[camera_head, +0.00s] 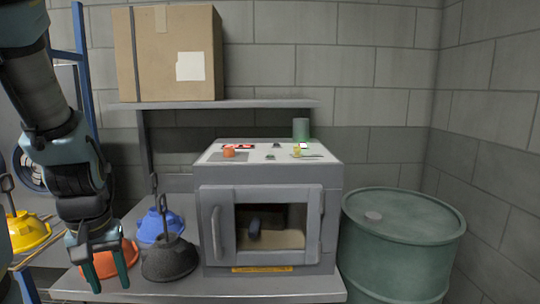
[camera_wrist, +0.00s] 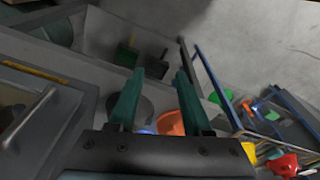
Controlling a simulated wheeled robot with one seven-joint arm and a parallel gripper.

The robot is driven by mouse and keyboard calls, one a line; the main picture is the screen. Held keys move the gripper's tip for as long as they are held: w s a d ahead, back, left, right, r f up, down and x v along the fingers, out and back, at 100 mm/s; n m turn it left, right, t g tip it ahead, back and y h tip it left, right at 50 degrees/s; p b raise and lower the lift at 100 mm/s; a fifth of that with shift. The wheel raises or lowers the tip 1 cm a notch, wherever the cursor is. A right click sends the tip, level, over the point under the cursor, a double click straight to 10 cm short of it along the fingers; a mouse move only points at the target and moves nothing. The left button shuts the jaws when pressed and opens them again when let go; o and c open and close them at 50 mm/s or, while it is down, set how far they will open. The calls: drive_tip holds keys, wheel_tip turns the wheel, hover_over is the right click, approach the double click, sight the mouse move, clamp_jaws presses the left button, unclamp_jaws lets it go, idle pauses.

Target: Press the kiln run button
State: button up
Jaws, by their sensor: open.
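The kiln (camera_head: 328,215) is a grey box with a windowed front door that looks shut, standing on the bench. Its light top (camera_head: 245,157) carries an orange knob-like piece (camera_head: 229,152), a red-and-black strip, small dark green pieces (camera_head: 270,157) and a small yellow piece (camera_head: 297,152). I cannot tell which of these is the run button. In the wrist view the kiln front (camera_wrist: 45,120) shows at the left edge. My gripper (camera_head: 104,274) is open and empty, pointing down in front of the orange hood, left of the kiln and below its top. Its fingers show in the wrist view (camera_wrist: 160,76).
Orange (camera_head: 130,250), blue (camera_head: 150,226) and dark (camera_head: 170,260) hoods with upright handles stand left of the kiln. A yellow hood (camera_head: 30,231) is farther left. A shelf (camera_head: 270,103) bears a cardboard box (camera_head: 165,60). A green cup (camera_head: 301,128) stands behind; a green drum (camera_head: 400,250) is right.

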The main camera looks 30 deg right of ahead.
clamp_jaws()
idle(1.4)
